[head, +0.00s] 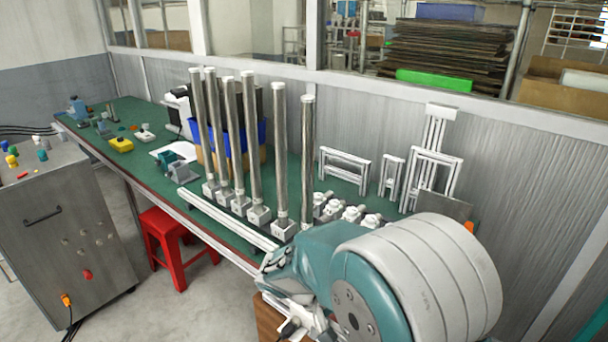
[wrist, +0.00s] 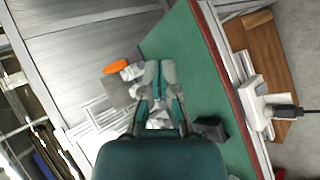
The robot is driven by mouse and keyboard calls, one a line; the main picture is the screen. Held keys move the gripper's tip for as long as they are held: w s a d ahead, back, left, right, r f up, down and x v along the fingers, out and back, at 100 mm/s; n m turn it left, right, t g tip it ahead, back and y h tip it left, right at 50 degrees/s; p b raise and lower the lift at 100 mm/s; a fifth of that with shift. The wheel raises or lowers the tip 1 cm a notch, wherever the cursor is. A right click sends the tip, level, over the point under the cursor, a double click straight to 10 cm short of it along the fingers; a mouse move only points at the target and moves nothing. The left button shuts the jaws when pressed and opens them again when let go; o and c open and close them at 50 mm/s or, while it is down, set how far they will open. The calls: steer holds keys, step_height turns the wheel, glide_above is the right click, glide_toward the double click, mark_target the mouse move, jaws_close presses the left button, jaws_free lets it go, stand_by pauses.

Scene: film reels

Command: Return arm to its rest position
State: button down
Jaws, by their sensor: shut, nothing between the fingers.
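In the wrist view my gripper (wrist: 160,75) points at the green workbench, its two fingers close together with nothing between them. In the head view my own teal and grey arm fills the lower right and hides the gripper. The green workbench (head: 140,112) runs from the far left toward the lower right. The wrist view also shows a bare part of the workbench (wrist: 185,45) beside the fingers.
Several tall metal columns (head: 306,150) stand on the bench left of my arm. White frames (head: 432,165) lean by the back wall. A red stool (head: 172,250) and a grey cabinet (head: 60,235) stand at the left. An orange object (wrist: 117,66) lies near the fingers.

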steer(key=s+d+r+m+t+y, duration=0.1)
steer(key=s+d+r+t+y, duration=0.1)
steer(key=s+r+y, duration=0.3)
steer(key=s+d+r+m+t+y, duration=0.1)
steer(key=s+d+r+t+y, duration=0.2)
steer(key=s+r, duration=0.6)
steer(key=shift+s+d+y, duration=0.15)
steer(key=shift+s+y, duration=0.85)
steer(key=shift+s, duration=0.1)
